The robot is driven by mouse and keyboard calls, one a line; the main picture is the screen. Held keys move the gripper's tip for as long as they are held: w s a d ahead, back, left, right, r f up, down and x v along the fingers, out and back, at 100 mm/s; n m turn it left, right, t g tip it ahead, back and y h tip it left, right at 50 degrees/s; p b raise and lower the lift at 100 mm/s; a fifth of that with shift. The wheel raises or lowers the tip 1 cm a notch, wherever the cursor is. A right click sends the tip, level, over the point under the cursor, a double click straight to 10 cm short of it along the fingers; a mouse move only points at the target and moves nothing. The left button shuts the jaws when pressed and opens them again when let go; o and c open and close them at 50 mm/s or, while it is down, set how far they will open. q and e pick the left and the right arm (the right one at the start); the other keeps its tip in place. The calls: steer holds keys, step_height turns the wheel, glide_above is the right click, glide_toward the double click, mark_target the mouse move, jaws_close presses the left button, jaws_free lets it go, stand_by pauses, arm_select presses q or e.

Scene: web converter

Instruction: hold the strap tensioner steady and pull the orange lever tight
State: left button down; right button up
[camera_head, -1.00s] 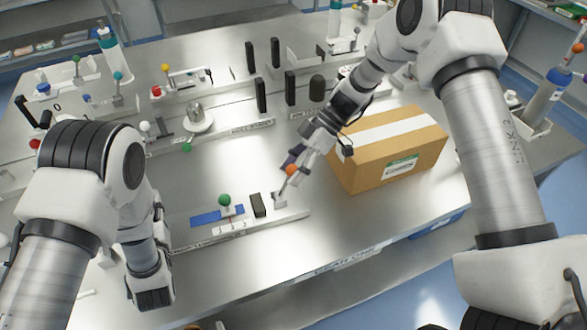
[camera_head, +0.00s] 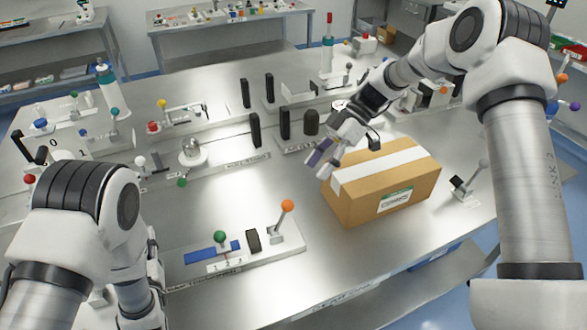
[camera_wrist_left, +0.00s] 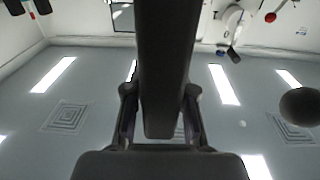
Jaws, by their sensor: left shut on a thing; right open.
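The orange-knobbed lever (camera_head: 288,206) stands tilted a little right on a pale base plate (camera_head: 190,281) at the table's front. A black block (camera_head: 253,241), a green knob (camera_head: 219,237) and a blue strip (camera_head: 208,254) share that plate. My right gripper (camera_head: 324,158) is open and empty, above and right of the lever, by the carton's left edge and apart from the knob. My left gripper's fingers are hidden in the head view behind my arm. In the left wrist view my left gripper (camera_wrist_left: 160,115) is shut on a dark bar (camera_wrist_left: 163,60); I cannot tell which part it is.
A brown carton (camera_head: 420,180) with white tape stands right of the plate. Black posts (camera_head: 285,123) and a round silver fixture (camera_head: 192,150) are behind. A small lever stand (camera_head: 462,188) is at the right. Bare metal tabletop (camera_head: 335,255) lies right of the plate.

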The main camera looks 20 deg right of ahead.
arm_select(q)
steer(key=shift+f+p, duration=0.2)
steer(key=shift+p, duration=0.15)
stand_by(0.3)
steer(key=c, duration=0.9)
jaws_free()
steer(key=shift+w+a+r, duration=0.1)
steer(key=shift+w, duration=0.05)
